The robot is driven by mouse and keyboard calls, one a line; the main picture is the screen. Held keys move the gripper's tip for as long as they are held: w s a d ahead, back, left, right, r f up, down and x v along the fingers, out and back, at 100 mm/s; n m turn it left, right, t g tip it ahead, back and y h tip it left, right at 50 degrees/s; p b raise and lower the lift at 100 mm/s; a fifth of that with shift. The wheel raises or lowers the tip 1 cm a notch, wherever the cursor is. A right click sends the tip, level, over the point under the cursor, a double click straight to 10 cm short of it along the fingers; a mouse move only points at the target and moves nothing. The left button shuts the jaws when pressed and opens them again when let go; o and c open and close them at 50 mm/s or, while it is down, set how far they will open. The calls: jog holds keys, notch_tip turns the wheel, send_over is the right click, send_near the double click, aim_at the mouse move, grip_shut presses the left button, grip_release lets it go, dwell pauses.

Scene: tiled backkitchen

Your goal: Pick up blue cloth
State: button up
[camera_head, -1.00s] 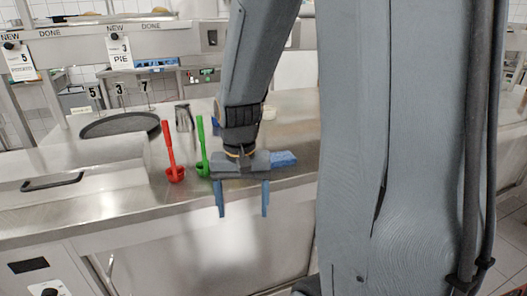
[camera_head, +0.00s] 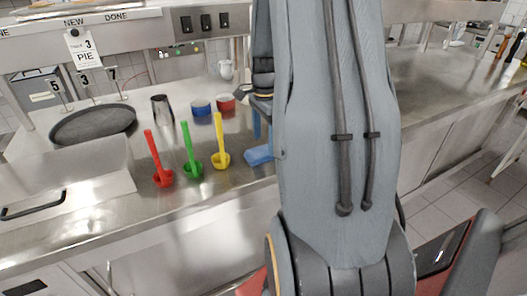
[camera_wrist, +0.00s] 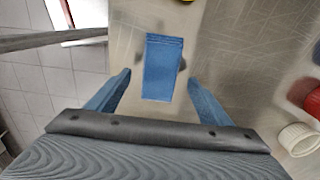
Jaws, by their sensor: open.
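The blue cloth (camera_head: 259,155) lies on the steel counter near its front edge, to the right of the yellow ladle; my arm hides part of it in the head view. In the wrist view the blue cloth (camera_wrist: 162,68) appears as a folded rectangle beyond my fingertips, between their lines. My gripper (camera_wrist: 160,75) is open and empty, with its two blue fingers apart on either side of the cloth's near end. In the head view my gripper (camera_head: 262,125) is partly hidden behind my arm, above and close to the cloth.
Red (camera_head: 163,178), green (camera_head: 193,168) and yellow (camera_head: 221,158) ladles stand left of the cloth. Behind are a blue bowl (camera_head: 201,107), a red bowl (camera_head: 226,103), a metal cup (camera_head: 162,110) and a dark round pan (camera_head: 93,123). The counter is clear at right.

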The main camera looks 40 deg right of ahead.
aim_at(264, 151)
jog(key=shift+a+f+p, duration=0.15)
jog(key=shift+f+p, duration=0.35)
jog(key=shift+f, duration=1.25)
jog(key=c, duration=1.1)
notch_tip(264, 151, up, 10)
jog(key=b, duration=0.2)
jog(key=shift+b, duration=0.35)
jog(key=o, duration=0.4)
jog(key=c, duration=0.3)
